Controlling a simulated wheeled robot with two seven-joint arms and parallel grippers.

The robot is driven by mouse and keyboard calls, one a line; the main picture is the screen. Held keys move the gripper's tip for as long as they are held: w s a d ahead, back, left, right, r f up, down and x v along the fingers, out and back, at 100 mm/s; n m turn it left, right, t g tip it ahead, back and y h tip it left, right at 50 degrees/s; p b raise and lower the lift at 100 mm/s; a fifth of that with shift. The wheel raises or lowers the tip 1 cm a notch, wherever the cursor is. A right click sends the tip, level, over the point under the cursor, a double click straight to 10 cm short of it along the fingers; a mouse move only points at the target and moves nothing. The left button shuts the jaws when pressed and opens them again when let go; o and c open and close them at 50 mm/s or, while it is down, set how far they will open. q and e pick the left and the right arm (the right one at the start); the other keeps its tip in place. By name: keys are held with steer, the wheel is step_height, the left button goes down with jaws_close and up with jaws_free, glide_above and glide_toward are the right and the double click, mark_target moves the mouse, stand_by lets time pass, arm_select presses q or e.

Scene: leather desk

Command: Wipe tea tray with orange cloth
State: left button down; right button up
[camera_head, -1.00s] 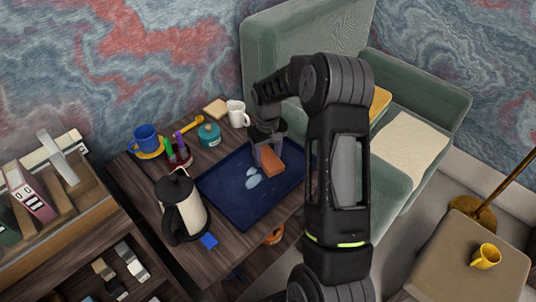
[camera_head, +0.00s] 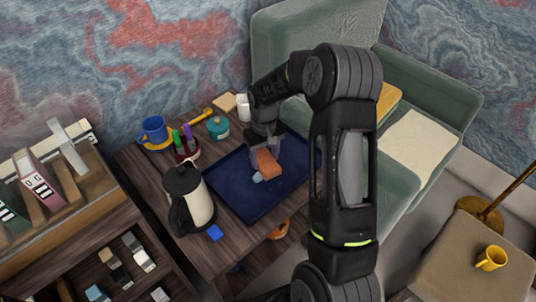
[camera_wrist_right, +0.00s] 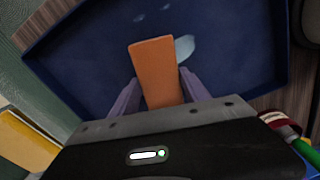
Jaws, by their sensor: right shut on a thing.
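The dark blue tea tray (camera_head: 234,188) lies on the wooden table, with its right side partly hidden behind my right arm. My right gripper (camera_head: 266,153) is over the tray, shut on the orange cloth (camera_head: 267,164), a folded block held low at the tray's surface. In the right wrist view the cloth (camera_wrist_right: 156,68) sticks out between the two fingers over the tray (camera_wrist_right: 80,60). A pale blue spot (camera_head: 257,177) shows beside the cloth in the head view. The wrist view shows a pale patch (camera_wrist_right: 184,48) beside the cloth and faint small marks. My left gripper is not in view.
A black and cream kettle (camera_head: 190,198) stands left of the tray, with a blue block (camera_head: 214,233) near it. A pen holder (camera_head: 187,150), teal pot (camera_head: 218,127), blue mug (camera_head: 154,130) and white mug (camera_head: 243,106) line the back. A green armchair (camera_head: 425,95) stands behind.

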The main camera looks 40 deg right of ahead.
steer(key=shift+a, duration=0.8)
steer(key=shift+r, duration=0.15)
steer(key=shift+r+p, duration=2.1)
steer(key=shift+r, duration=0.85)
step_height(320, 180, up, 3)
steer(key=shift+p, duration=1.05)
steer(key=shift+a, duration=0.1)
